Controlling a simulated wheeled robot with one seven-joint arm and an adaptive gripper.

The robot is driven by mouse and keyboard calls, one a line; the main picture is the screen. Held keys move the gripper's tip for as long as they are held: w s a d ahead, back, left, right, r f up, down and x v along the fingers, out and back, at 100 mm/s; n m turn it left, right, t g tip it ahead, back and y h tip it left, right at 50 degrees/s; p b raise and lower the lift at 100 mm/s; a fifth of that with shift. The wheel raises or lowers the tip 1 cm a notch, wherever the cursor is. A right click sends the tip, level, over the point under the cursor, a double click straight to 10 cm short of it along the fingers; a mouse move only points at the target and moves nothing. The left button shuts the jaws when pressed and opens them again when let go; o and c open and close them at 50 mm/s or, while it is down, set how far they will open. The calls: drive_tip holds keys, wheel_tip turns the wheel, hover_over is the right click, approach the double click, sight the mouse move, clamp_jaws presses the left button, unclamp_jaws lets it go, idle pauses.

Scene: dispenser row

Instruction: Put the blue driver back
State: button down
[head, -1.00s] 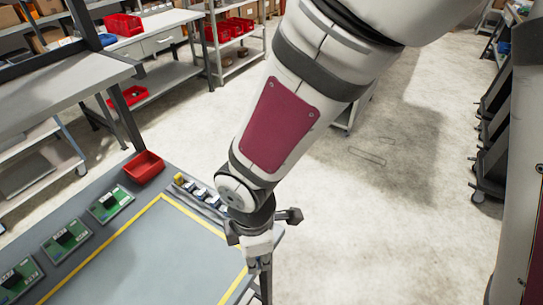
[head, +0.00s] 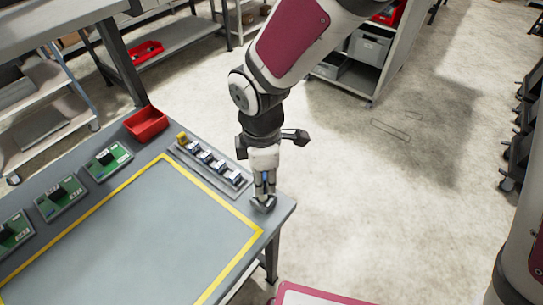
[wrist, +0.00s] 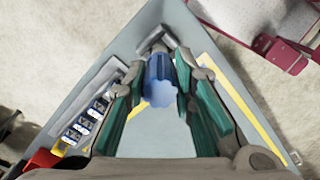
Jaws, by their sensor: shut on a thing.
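My gripper (head: 264,190) is shut on the blue driver (wrist: 159,78), near the right corner of the workbench. In the wrist view the driver's blue handle lies between the two finger pads (wrist: 165,95). Only a small blue part of the driver (head: 264,179) shows between the fingers in the head view. A grey piece (head: 263,203) is right below the fingertips at the bench corner; it also shows beyond the handle in the wrist view (wrist: 156,42). I cannot tell whether the driver touches it or sits in it.
A grey rack (head: 236,186) with a yellow block and several white-and-dark units stands left of my gripper. A red bin (head: 146,123) and green circuit boards (head: 108,160) line the bench's back edge. The yellow-framed middle of the bench (head: 160,235) is clear.

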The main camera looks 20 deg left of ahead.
drive_tip(key=shift+f, duration=0.35)
drive_tip(key=shift+f, duration=0.15)
drive_tip(key=shift+f+b, duration=0.3)
drive_tip(key=shift+f, duration=0.05)
drive_tip(key=shift+f, duration=0.1)
drive_tip(key=c, duration=1.3)
unclamp_jaws()
drive_tip(key=shift+c, duration=0.2)
